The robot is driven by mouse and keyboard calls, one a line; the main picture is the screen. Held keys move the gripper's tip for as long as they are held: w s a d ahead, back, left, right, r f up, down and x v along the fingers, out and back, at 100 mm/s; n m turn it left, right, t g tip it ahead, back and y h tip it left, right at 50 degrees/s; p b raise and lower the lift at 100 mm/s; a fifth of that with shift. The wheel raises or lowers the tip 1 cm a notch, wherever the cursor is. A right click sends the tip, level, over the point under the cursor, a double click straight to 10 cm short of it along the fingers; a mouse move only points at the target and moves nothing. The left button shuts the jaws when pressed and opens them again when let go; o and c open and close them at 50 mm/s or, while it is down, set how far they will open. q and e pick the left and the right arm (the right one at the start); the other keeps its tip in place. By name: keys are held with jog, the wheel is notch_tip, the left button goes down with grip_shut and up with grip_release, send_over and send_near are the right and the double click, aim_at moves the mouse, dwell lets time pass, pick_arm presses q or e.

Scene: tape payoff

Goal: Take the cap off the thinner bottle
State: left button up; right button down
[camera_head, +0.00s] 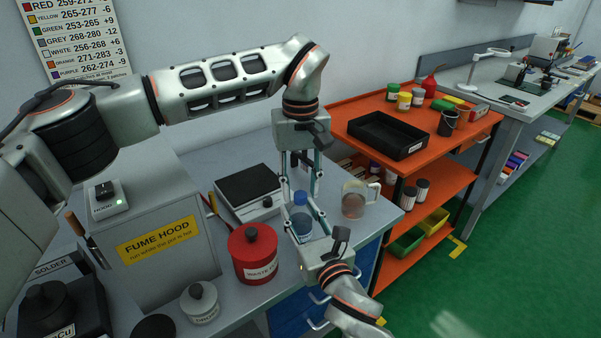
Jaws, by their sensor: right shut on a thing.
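The thinner bottle (301,222) stands upright on the grey bench, a clear bottle with bluish contents and a blue cap (300,198) on top. My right gripper (303,222) reaches in from the lower right and is shut on the bottle's body, one finger on each side. My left gripper (300,190) points straight down from above, its fingers apart and open above and around the cap. Whether its fingertips touch the cap I cannot tell. The fingers partly hide the bottle's sides.
A red waste can (252,255) stands left of the bottle, a hot plate (248,190) behind it and a glass beaker (354,199) to its right. The fume hood box (158,240) fills the left. An orange cart (455,140) with a black tray (388,135) stands beyond the bench.

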pick_arm(q)
jog(key=shift+f, duration=0.35)
grip_shut()
